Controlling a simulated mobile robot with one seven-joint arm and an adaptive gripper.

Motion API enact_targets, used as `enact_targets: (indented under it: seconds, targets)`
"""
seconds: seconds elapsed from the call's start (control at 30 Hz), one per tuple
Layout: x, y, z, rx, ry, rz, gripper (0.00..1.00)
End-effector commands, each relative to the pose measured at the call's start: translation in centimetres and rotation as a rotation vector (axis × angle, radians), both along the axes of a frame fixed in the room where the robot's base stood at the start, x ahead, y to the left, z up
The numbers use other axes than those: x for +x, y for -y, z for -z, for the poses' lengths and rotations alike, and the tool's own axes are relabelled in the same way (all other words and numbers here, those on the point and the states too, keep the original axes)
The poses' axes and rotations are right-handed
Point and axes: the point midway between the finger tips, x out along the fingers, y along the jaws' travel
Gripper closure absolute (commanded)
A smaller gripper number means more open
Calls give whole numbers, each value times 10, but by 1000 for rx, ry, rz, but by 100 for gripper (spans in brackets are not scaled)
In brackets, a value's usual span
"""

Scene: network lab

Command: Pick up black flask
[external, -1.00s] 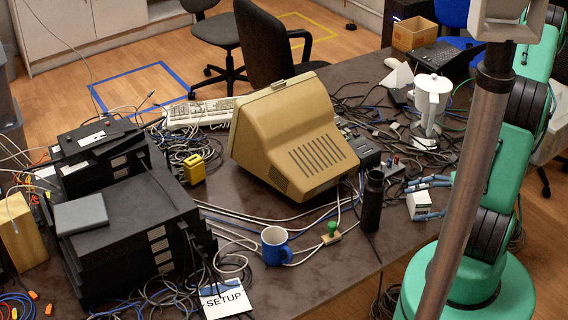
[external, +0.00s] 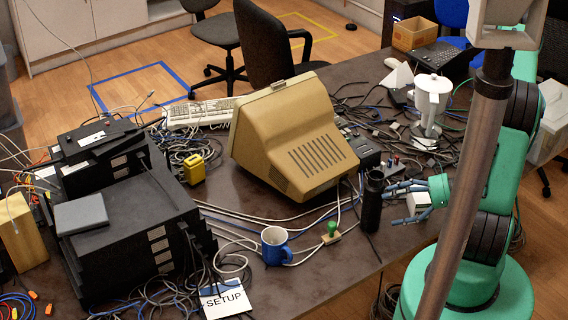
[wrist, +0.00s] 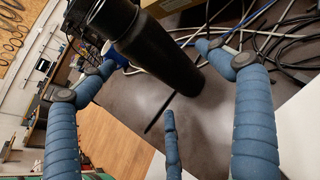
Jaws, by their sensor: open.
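The black flask (external: 371,202) stands upright on the dark table, just right of the beige monitor. My gripper (external: 404,198) has blue segmented fingers and is just right of the flask, reaching toward it from the right. In the wrist view the flask (wrist: 150,45) shows close up, dark with a ringed top. My open fingers (wrist: 165,85) spread on both sides of it, with a third finger low in the middle. I cannot tell whether any finger touches the flask. Nothing is held.
A blue mug (external: 276,246) and a small green-knobbed item (external: 331,232) stand left of the flask. The beige monitor (external: 292,140) is behind. Cables (external: 240,215) run across the table.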

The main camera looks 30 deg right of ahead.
Motion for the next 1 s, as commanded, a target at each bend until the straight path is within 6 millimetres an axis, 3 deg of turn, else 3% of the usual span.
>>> enact_targets:
  seconds: [0.2, 0.73, 1.0]
  targets:
    - [8, -10, 6, 0, 0, -1, 10]
    - [11, -14, 8, 0, 0, -1, 10]
    - [24, -30, 17, 2, -2, -3, 10]
